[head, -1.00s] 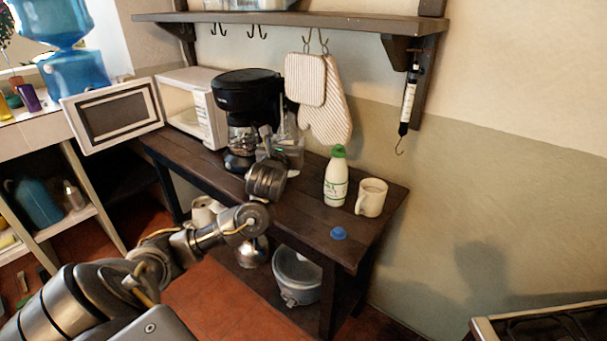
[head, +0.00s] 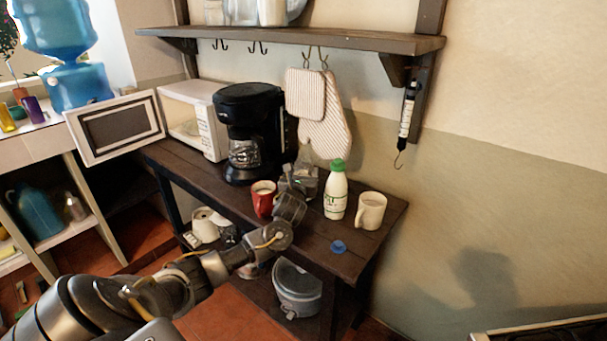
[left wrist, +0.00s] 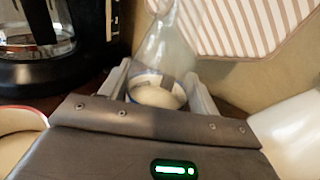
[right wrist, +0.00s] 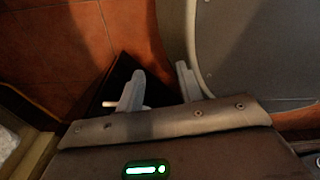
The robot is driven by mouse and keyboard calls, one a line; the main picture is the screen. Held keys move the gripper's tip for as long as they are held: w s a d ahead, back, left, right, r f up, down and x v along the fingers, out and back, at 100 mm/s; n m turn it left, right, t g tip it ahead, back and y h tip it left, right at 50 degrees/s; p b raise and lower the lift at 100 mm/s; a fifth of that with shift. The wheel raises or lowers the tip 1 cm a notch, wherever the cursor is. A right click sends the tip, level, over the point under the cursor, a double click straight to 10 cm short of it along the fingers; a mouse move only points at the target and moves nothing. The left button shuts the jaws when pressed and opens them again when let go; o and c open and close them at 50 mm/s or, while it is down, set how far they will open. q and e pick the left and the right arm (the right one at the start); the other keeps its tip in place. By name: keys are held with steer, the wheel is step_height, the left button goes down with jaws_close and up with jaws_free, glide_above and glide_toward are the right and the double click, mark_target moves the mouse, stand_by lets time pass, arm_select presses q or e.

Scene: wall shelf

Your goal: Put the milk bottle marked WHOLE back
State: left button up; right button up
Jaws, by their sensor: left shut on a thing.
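A clear glass bottle (head: 308,162) with some white liquid low in it stands among the items on the dark table; it also shows in the left wrist view (left wrist: 168,50). My left gripper (head: 297,178) is shut on its lower part, with one finger on each side. I cannot tell whether its base touches the table. A white bottle with a green cap (head: 335,194) stands upright just right of the gripper. I cannot read WHOLE on either bottle. My right gripper (right wrist: 160,75) is open and empty, outside the head view.
A red mug (head: 262,200) is close left of the gripper, and a cream mug (head: 370,211) is at the table's right. A blue cap (head: 338,247) lies near the front edge. A coffee maker (head: 246,110) and open microwave (head: 195,115) stand left. A wall shelf (head: 300,37) is above.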

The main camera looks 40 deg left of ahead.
arm_select(q)
steer(key=shift+f, duration=0.2)
steer(key=shift+f, duration=0.1)
arm_select(e)
steer(key=shift+d, duration=0.1)
arm_select(q)
steer(key=o, duration=1)
steer(key=shift+f, duration=0.1)
steer(key=o, duration=0.3)
arm_select(e)
steer(key=shift+d, duration=0.2)
arm_select(q)
steer(key=v, duration=1.2)
arm_select(e)
steer(key=shift+a, duration=0.35)
